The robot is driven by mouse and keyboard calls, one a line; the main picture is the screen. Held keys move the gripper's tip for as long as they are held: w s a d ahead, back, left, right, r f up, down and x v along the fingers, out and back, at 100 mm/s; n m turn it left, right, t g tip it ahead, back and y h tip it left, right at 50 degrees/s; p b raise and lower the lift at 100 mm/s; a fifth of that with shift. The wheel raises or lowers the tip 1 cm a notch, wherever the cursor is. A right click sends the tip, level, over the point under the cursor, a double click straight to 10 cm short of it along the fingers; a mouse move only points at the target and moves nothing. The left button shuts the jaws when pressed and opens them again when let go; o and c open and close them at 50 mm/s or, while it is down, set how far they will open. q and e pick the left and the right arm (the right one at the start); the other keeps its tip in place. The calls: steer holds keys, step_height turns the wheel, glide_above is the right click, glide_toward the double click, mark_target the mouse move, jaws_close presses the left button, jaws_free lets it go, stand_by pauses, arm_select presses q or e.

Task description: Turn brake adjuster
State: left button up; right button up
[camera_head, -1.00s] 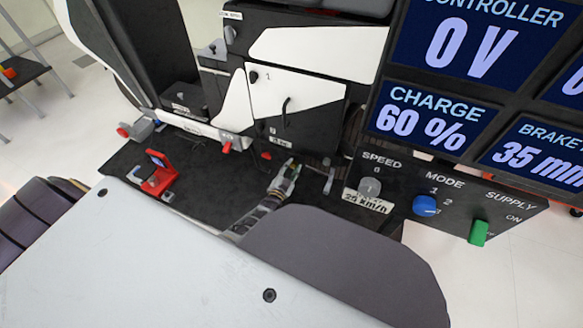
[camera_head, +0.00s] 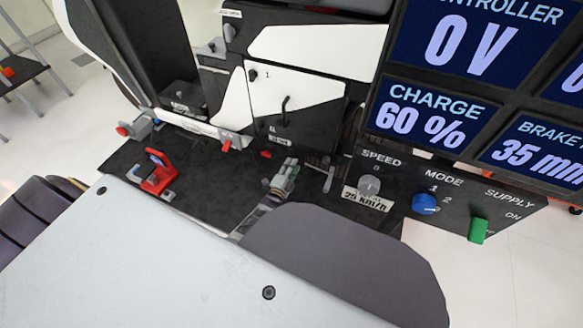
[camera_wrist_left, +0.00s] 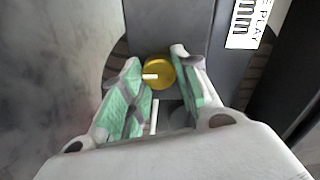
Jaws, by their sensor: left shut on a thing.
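A round yellow knob (camera_wrist_left: 159,73) with a white mark, apparently the brake adjuster, shows in the left wrist view at the fingertips. My left gripper (camera_wrist_left: 158,80) has its green-padded fingers on either side of the knob and is shut on it. The brake display (camera_head: 535,152) reads 35 mm. My right gripper is not in view.
A panel (camera_head: 445,190) to the right carries a grey speed knob (camera_head: 369,186), a blue mode knob (camera_head: 424,204) and a green supply switch (camera_head: 478,230). A small lever (camera_head: 328,178) stands just right of my gripper. A red stand (camera_head: 160,172) is left.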

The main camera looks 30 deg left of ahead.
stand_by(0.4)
arm_select(q)
steer(key=o, duration=1)
steer(key=shift+s, duration=0.15)
steer(key=s, duration=1.1)
steer(key=shift+s+d, duration=0.35)
steer(key=shift+d, duration=0.05)
stand_by(0.5)
